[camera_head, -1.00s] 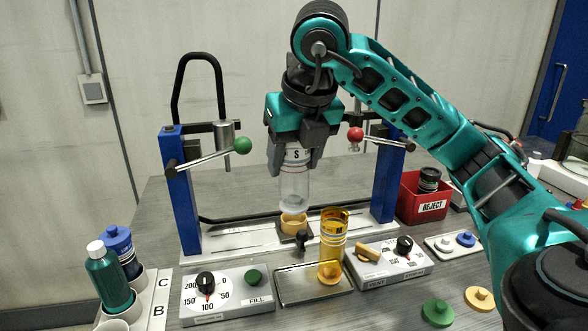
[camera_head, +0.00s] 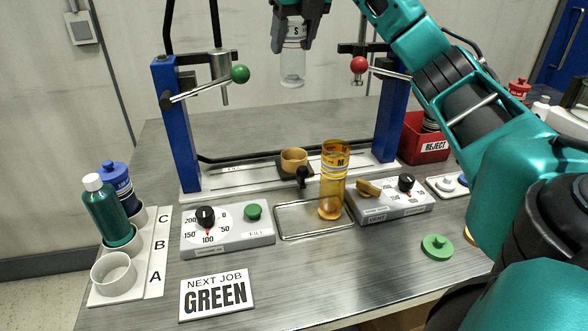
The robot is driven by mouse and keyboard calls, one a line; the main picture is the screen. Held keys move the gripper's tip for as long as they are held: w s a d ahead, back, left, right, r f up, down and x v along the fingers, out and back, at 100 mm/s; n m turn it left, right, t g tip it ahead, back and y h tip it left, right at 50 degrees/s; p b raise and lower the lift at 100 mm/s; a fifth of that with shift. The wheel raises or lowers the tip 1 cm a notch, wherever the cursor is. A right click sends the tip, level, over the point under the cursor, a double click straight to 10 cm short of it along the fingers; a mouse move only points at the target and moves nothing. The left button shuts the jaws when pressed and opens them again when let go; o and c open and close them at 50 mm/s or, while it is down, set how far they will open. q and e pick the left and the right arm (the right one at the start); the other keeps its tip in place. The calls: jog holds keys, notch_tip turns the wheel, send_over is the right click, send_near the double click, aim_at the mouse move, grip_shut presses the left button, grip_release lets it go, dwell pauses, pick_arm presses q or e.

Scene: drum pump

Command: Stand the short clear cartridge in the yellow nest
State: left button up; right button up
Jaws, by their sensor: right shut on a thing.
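My right gripper (camera_head: 293,40) is at the top of the head view, partly cut off by the frame's edge. It is shut on the short clear cartridge (camera_head: 292,71), marked S, which hangs upright. The yellow nest (camera_head: 294,160) is a short round cup on a dark block on the white rail. It looks empty. The cartridge is well above the nest in the picture, with a clear gap between them. My left gripper is not in view.
Blue posts (camera_head: 177,125) with green-knobbed (camera_head: 240,74) and red-knobbed (camera_head: 359,65) levers flank the nest. An amber cartridge (camera_head: 334,185) marked M stands on a metal tray (camera_head: 290,222) in front. Control boxes, bottles in a white rack and a red reject bin (camera_head: 424,140) stand around.

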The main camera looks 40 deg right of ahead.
jog(key=shift+w+d, duration=0.15)
jog(key=shift+d, duration=0.05)
jog(key=shift+d+f, duration=0.1)
jog(key=shift+f, duration=0.2)
notch_tip(320, 180, down, 19)
jog(key=b, duration=0.5)
jog(key=shift+f, duration=0.15)
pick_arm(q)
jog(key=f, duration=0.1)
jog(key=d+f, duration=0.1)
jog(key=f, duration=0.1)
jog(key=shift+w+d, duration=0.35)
pick_arm(e)
jog(key=shift+f, duration=0.1)
jog(key=shift+f+b, duration=0.15)
jog(key=shift+b, duration=0.15)
jog(key=o, duration=1)
